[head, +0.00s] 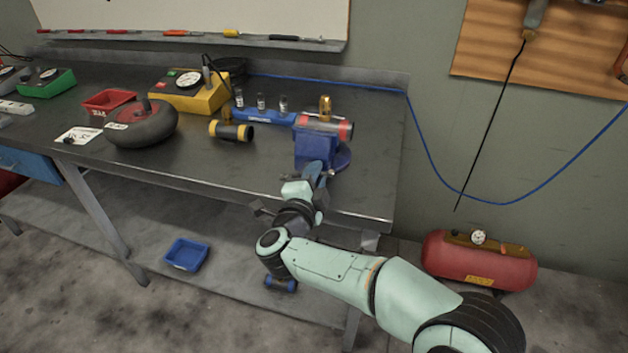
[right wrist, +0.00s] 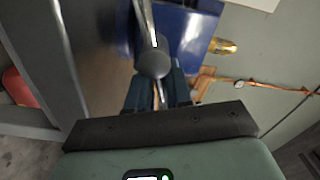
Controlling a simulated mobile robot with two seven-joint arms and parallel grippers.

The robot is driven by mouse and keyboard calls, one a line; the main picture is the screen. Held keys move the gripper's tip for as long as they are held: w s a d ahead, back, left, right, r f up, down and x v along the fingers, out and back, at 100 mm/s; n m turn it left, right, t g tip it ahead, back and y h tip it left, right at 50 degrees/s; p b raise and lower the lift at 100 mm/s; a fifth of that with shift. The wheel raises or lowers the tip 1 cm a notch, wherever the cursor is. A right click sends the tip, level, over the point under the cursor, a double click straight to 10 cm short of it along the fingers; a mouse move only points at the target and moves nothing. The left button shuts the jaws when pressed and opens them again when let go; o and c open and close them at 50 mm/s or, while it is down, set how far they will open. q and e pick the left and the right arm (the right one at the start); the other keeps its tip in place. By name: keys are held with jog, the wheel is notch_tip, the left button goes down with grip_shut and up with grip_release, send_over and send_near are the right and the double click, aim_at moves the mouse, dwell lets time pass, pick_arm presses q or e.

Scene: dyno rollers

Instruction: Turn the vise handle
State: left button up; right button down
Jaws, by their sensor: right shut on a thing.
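A blue vise (head: 315,150) is mounted near the front right edge of the workbench, with a grey and red cylinder (head: 326,124) lying across its top. My right gripper (head: 316,172) reaches up to the front of the vise and is shut on the vise handle. In the right wrist view, the handle (right wrist: 152,58) is a grey metal bar with a round knob, and the gripper fingers (right wrist: 155,92) close around it below the knob. The blue vise body (right wrist: 185,38) shows just beyond. My left gripper is not in view.
A blue bin (head: 186,254) sits on the lower shelf. A red compressor tank (head: 478,262) stands right.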

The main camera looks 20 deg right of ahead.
jog(key=shift+a+f+m+b, duration=0.35)
jog(key=shift+f+m+b, duration=0.2)
jog(key=shift+f+m, duration=0.05)
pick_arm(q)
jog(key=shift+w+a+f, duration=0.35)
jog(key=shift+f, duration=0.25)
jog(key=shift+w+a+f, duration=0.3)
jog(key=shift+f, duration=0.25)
pick_arm(e)
jog(key=shift+r+m, duration=0.1)
jog(key=shift+m, duration=0.2)
jog(key=c, duration=1)
grip_release()
jog(key=shift+a, duration=0.1)
jog(key=shift+r, duration=0.1)
jog(key=shift+d+r, duration=0.15)
jog(key=shift+d, duration=0.2)
jog(key=shift+s, duration=0.1)
